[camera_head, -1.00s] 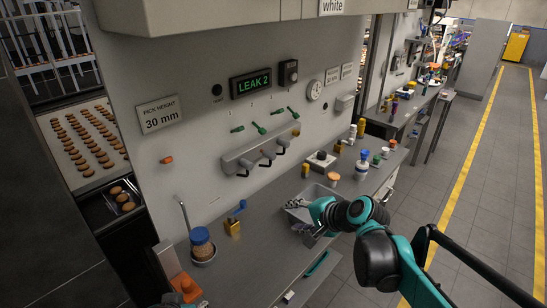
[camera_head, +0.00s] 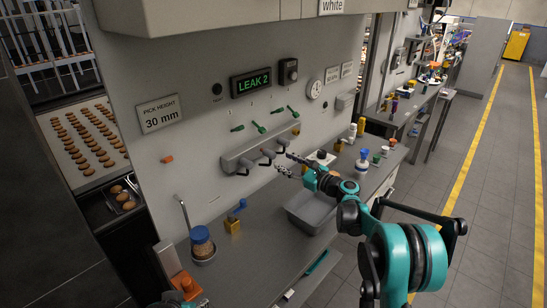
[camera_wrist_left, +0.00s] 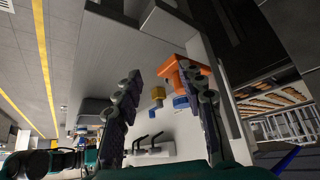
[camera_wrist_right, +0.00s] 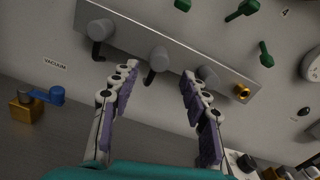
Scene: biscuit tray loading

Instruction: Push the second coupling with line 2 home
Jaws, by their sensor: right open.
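A grey manifold bar (camera_wrist_right: 128,46) on the wall panel carries three grey couplings with black bent lines. The middle coupling (camera_wrist_right: 158,58) shows between my right fingertips in the right wrist view; whether its line is fully seated I cannot tell. The other couplings are at left (camera_wrist_right: 100,29) and right (camera_wrist_right: 207,75). A brass port (camera_wrist_right: 242,92) is at the bar's right end. My right gripper (camera_head: 288,165) is open and empty, in front of the bar's right part. The wall display (camera_head: 253,83) reads LEAK 2. My left gripper (camera_wrist_left: 160,72) is open and empty, low at the counter's near end.
A grey bin (camera_head: 308,212) stands on the counter below my right arm. A brass block with a blue lever (camera_head: 234,220) and a jar (camera_head: 202,243) stand further left. Green valve handles (camera_head: 260,127) are above the bar. Bottles (camera_head: 362,162) stand at right.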

